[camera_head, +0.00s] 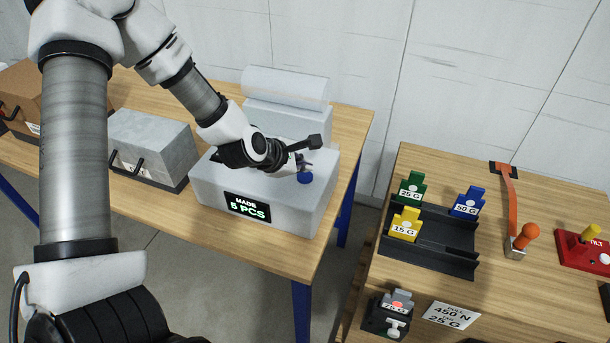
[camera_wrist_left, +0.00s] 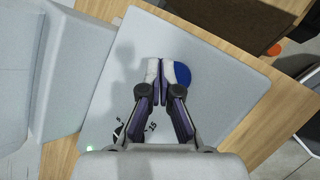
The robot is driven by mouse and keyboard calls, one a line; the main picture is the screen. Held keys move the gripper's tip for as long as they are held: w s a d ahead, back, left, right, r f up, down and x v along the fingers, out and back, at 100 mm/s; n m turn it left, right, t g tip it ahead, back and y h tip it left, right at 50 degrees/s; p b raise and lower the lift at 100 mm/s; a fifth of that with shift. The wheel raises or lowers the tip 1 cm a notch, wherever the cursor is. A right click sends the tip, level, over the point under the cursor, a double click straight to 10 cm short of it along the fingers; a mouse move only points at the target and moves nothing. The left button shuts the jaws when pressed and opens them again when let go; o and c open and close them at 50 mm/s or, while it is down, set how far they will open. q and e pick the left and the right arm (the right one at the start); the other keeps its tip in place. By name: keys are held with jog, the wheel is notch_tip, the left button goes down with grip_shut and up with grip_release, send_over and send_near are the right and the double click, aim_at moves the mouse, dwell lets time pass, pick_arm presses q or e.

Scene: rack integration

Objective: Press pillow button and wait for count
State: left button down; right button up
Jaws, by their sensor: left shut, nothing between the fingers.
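A grey-white machine box (camera_head: 285,212) stands on the left wooden table, with a clear film roll behind it. Its front display (camera_head: 248,207) reads "MADE 5 PCS". A blue round button (camera_head: 305,177) sits on its top near the right side. My left gripper (camera_head: 306,162) is shut and empty, close above the box top at the button. In the left wrist view the closed fingertips (camera_wrist_left: 163,68) lie at the left edge of the blue button (camera_wrist_left: 182,74) and cover part of it; whether they touch it I cannot tell. My right gripper is not in view.
A grey metal box (camera_head: 150,145) and a brown carton (camera_head: 32,90) stand to the left. The right table holds a dark tray (camera_head: 440,232) with green, blue and yellow weights, an orange-handled lever (camera_head: 527,235) and a red tilt unit (camera_head: 583,252). A gap separates the tables.

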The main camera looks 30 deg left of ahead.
aim_at(303, 177)
pick_arm(q)
jog(key=shift+f, duration=0.1)
dwell(0.8)
jog(key=shift+f+b, duration=0.35)
jog(key=shift+b, duration=0.25)
jog(key=shift+f+b, duration=0.4)
jog(key=shift+b, duration=0.1)
dwell(0.3)
jog(key=shift+r, duration=0.1)
jog(key=shift+r+p, duration=0.6)
jog(key=shift+r, duration=0.15)
notch_tip(303, 177, up, 5)
jog(key=p, duration=0.4)
dwell(0.5)
